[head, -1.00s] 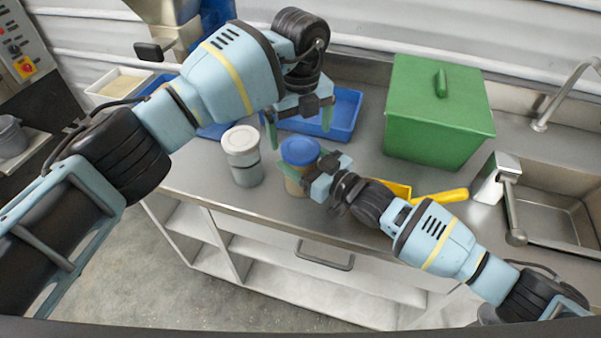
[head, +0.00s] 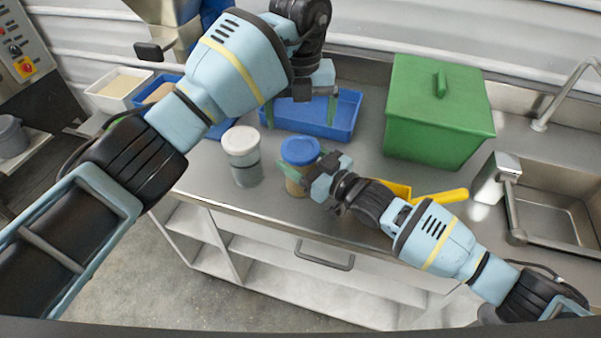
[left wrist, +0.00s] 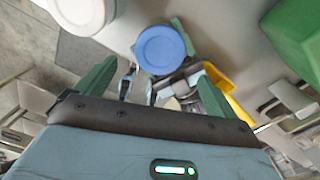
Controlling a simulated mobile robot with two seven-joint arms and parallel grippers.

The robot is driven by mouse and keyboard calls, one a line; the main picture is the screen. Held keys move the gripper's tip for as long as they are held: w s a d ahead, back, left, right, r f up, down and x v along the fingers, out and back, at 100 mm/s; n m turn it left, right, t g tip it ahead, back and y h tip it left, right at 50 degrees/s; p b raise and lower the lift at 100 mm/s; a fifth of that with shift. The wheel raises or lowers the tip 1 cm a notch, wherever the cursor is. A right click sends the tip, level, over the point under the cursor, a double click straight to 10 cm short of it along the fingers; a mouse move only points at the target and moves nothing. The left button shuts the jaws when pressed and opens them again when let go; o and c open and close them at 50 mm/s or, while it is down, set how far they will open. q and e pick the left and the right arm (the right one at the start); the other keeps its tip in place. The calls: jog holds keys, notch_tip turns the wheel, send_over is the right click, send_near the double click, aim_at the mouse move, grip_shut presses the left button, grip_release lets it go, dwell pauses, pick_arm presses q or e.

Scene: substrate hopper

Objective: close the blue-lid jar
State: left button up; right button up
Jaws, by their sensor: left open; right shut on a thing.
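The blue-lid jar (head: 294,187) stands on the steel counter, with its blue lid (head: 300,150) on top. I cannot tell how tightly the lid sits. My right gripper (head: 307,181) is shut on the jar's body from the right and hides part of it. My left gripper (head: 300,108) is open and empty, above and behind the jar in the head view. In the left wrist view the lid (left wrist: 160,48) shows from above, between and beyond the spread green fingertips of the left gripper (left wrist: 160,63).
A white-lid jar (head: 243,160) stands close on the left. A blue tray (head: 340,128) lies behind, and a green lidded box (head: 430,125) stands to the right. The sink (head: 560,215) is far right.

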aim_at(301, 147)
pick_arm(q)
jog(key=shift+f, duration=4)
jog(key=shift+c, duration=0.3)
